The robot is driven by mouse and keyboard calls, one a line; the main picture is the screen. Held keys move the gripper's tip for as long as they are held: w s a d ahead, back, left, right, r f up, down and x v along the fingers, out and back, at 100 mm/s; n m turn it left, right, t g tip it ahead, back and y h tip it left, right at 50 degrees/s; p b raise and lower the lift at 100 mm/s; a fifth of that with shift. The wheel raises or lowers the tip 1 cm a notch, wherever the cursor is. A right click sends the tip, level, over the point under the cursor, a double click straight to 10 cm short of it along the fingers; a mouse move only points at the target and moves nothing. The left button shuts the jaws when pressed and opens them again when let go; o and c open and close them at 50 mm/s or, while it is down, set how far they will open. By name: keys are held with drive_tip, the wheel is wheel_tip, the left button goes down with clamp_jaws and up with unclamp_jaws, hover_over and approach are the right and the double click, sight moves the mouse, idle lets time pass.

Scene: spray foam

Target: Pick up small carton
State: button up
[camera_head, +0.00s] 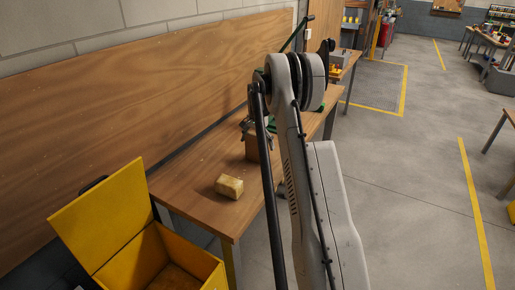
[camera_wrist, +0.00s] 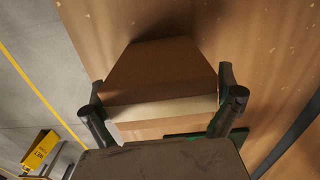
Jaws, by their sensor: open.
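The small carton is a brown box (camera_head: 252,148) on the wooden table in the head view, partly hidden behind my arm. In the wrist view the carton (camera_wrist: 163,62) fills the middle, with a brown face and a pale strip along its near edge. My gripper (camera_wrist: 161,80) is open, with one dark finger on each side of the carton. Whether the fingers touch it I cannot tell. In the head view my gripper (camera_head: 246,127) is at the carton's top, mostly hidden by the arm.
A yellowish foam block (camera_head: 229,187) lies on the wooden table (camera_head: 190,184) nearer the front edge. A yellow bin (camera_head: 205,268) with its lid raised stands at the table's near end. A wood-panelled wall (camera_head: 120,105) runs along the back. Open floor (camera_head: 405,190) lies to the right.

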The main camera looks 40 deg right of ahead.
drive_tip(key=c, duration=1)
drive_tip(key=shift+o, duration=0.2)
drive_tip(key=shift+r, duration=0.1)
